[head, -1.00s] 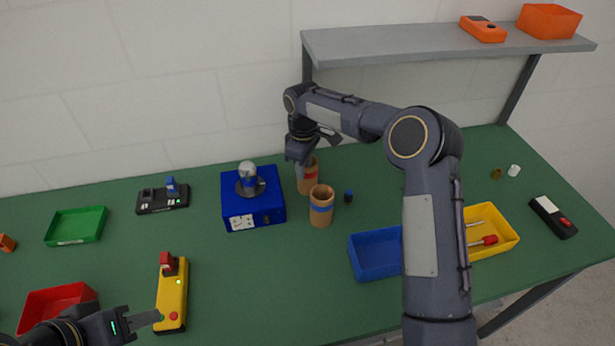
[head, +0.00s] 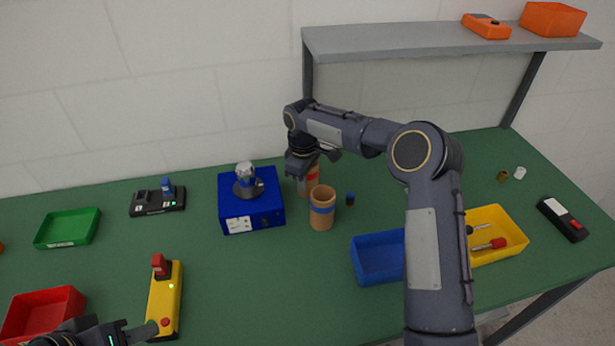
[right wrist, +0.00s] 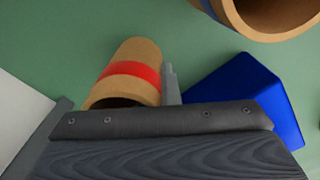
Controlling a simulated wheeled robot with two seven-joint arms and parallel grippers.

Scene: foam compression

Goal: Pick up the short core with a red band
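The core with a red band (head: 313,175) stands on the table behind the blue-banded core (head: 322,212), partly hidden by my right gripper (head: 303,180). In the right wrist view, the red-banded core (right wrist: 130,75) lies between the fingers of my right gripper (right wrist: 118,88). One finger is close beside its right side; a gap shows on the left, so the gripper looks open. I cannot tell whether a finger touches the core. My left gripper (head: 140,333) is low at the left, by the yellow device (head: 165,300); its opening is unclear.
A blue box with a metal dome (head: 250,210) stands left of the cores, and a small dark-blue piece (head: 350,199) to their right. A blue tray (head: 377,258) and a yellow tray (head: 515,240) are further right. A grey shelf (head: 430,42) overhangs the back.

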